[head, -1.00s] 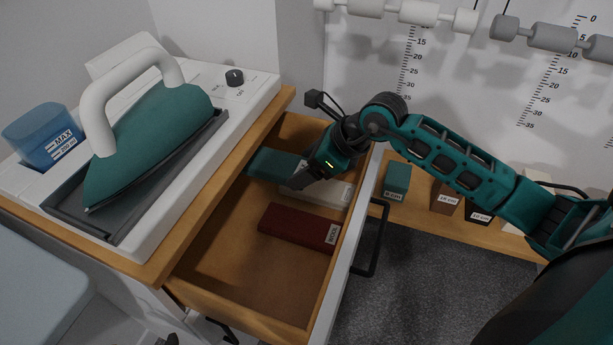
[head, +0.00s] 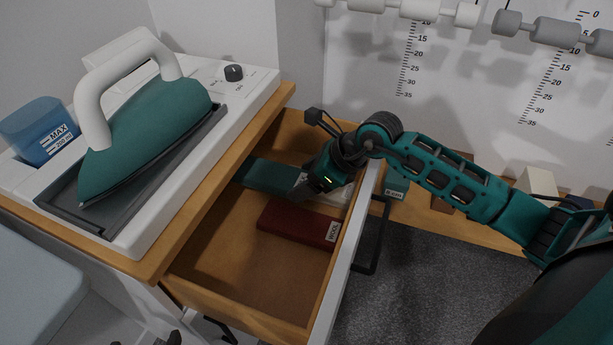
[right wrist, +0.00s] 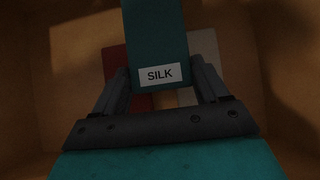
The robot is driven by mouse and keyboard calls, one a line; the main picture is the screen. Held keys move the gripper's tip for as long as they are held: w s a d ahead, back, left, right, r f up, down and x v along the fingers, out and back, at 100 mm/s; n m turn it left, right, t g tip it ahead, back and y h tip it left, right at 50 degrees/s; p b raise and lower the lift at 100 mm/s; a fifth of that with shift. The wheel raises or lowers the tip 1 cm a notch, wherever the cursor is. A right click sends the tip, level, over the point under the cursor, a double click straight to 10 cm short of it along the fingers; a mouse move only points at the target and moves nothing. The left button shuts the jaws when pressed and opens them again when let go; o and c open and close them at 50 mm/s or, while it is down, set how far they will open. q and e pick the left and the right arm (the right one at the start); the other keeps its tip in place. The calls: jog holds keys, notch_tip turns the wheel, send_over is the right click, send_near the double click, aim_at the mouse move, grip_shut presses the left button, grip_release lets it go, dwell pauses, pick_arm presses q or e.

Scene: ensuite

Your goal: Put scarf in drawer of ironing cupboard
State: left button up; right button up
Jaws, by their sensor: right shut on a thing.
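The open drawer (head: 225,277) of the ironing cupboard (head: 172,252) is a wooden box. My right gripper (head: 303,187) is inside it, shut on a teal scarf (head: 270,176). The scarf is a flat folded block. In the right wrist view the scarf (right wrist: 156,40) has a label reading SILK and sits between the two fingers (right wrist: 167,90). It is low in the drawer; I cannot tell whether it touches the floor. My left gripper is not in view.
A dark red folded block (head: 295,222) and a partly hidden whitish one (head: 331,192) lie in the drawer. An iron (head: 145,130) and a blue water tank (head: 38,133) are on the cupboard top.

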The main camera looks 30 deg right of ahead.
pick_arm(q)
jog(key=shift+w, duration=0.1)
pick_arm(e)
jog(key=o, duration=1.1)
jog(key=shift+r+p, duration=0.5)
jog(key=shift+r, duration=0.1)
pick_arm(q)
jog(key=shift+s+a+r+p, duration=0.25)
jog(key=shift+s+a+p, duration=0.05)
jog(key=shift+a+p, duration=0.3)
pick_arm(e)
jog(key=v, duration=1.2)
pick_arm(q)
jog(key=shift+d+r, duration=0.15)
